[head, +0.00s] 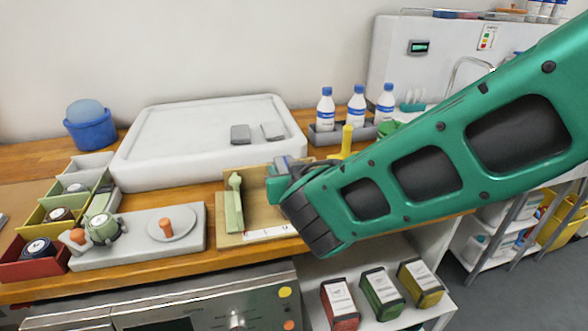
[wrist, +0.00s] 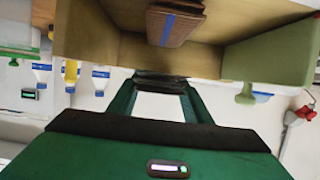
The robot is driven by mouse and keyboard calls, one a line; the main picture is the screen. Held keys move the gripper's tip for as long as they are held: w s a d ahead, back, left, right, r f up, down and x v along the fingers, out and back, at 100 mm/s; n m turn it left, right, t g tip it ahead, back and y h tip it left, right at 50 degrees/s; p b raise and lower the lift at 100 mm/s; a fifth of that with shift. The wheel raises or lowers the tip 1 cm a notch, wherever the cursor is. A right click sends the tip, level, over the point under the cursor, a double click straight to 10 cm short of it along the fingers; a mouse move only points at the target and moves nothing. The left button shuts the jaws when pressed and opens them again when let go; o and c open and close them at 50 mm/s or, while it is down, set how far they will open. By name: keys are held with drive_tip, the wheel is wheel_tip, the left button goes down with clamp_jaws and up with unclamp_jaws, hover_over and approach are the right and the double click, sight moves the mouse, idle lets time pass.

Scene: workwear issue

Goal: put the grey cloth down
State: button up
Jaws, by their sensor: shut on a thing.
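My gripper (wrist: 160,80) is in front of the open side of a wooden tray (wrist: 100,35). Its two green fingers are closed on a thin, dark grey thing between the tips, which looks like the grey cloth (wrist: 160,84). In the head view my gripper (head: 280,184) is over the right part of the wooden tray (head: 228,240), and my arm hides much of both. Two grey folded pieces (head: 240,134) lie on the large white tray (head: 140,150) behind.
A brown folded thing with a blue stripe (wrist: 176,24) is in the wooden tray. A green upright piece (head: 235,205) stands at its left. Bottles (head: 326,108) stand behind my arm. A grey board (head: 140,250) and coloured bins (head: 50,225) are at left. The white tray has free room.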

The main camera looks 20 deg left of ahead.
drive_tip(key=o, duration=1.2)
drive_tip(key=shift+c, duration=0.2)
